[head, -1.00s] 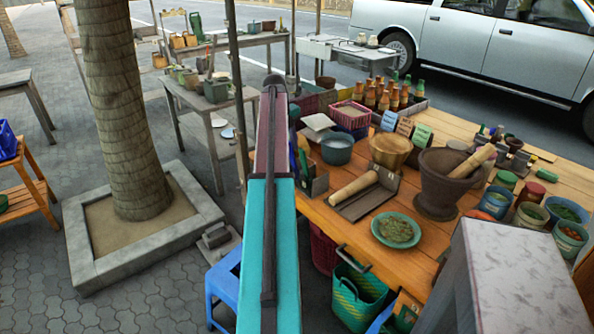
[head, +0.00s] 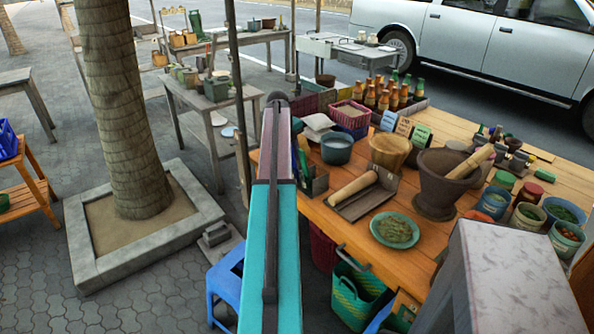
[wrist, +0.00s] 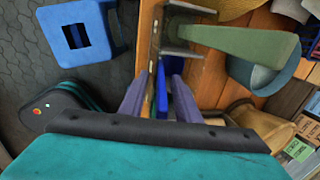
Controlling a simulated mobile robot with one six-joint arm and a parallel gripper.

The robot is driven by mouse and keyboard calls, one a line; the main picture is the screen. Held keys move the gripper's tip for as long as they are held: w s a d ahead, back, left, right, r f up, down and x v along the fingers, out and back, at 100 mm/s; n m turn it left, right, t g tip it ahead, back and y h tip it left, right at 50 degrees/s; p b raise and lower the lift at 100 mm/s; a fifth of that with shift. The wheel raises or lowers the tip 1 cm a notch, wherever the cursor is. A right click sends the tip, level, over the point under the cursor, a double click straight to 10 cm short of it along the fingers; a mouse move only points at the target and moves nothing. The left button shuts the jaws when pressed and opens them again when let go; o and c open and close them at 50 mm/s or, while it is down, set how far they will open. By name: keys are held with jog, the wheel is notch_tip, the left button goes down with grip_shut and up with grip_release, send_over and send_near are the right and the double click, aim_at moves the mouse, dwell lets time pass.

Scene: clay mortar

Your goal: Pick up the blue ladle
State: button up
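In the wrist view, a narrow deep-blue piece (wrist: 162,90), which looks like part of the blue ladle, shows between the two purple fingers of my gripper (wrist: 158,90). The fingers stand apart, with space visible around the blue piece. I cannot tell whether either finger touches it. The ladle's full shape is hidden. In the head view my teal arm hides the gripper. A grey utensil holder (head: 314,183) with green and dark upright pieces stands at the table's left edge, just right of my arm.
A green utensil (wrist: 240,45) reaches across the wrist view beside the fingers. A blue-grey bowl (head: 336,148), a rolling pin (head: 353,187), a mortar (head: 440,185) and a green plate (head: 395,230) are on the wooden table. A blue stool (head: 226,284) stands below its left edge.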

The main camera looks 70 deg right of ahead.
grip_shut()
dwell(0.3)
jog(key=shift+s+d+r+b+v, duration=0.1)
jog(key=shift+s+d+b+v, duration=0.2)
jog(key=shift+v, duration=1.3)
jog(key=shift+s+d+r+b+v, duration=0.1)
jog(key=shift+d+b+v, duration=0.25)
jog(key=shift+v, duration=1.3)
jog(key=shift+s+d+r+b+v, duration=0.1)
jog(key=shift+s+d+b+v, duration=0.2)
jog(key=shift+v, duration=1.3)
jog(key=shift+w, duration=0.1)
